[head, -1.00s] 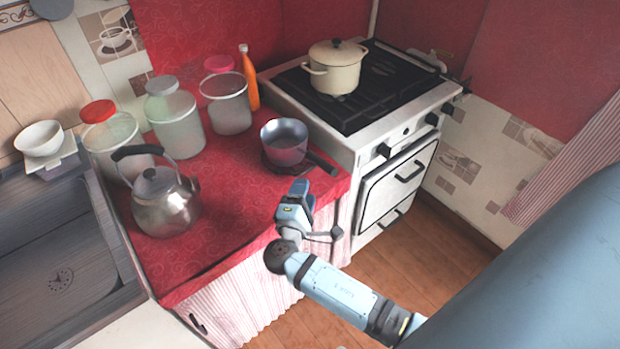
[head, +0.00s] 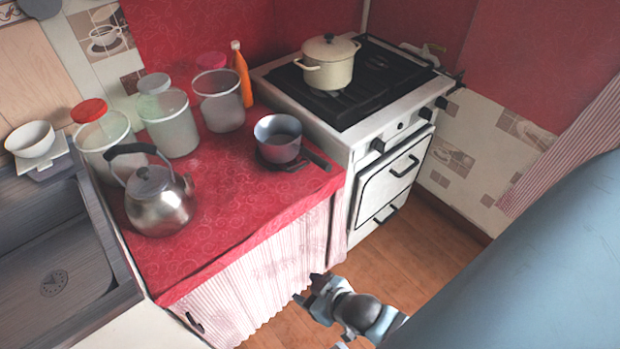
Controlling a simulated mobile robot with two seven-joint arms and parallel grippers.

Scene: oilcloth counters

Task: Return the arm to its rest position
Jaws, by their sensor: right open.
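My right gripper (head: 318,287) is low in front of the pleated curtain of the red counter, above the wooden floor. It is small and partly turned away, open, with nothing seen between its fingers. My right forearm (head: 365,316) runs from it toward the lower right. A large blue-grey part of my own body fills the lower right of the head view. My left gripper is not in the head view.
The red counter (head: 215,240) holds a kettle (head: 160,205), a saucepan (head: 278,140), several lidded jars and an orange bottle (head: 242,75). A cream pot (head: 328,62) sits on the stove (head: 385,85). A sink (head: 50,270) is at left. Floor (head: 405,255) beside the stove is clear.

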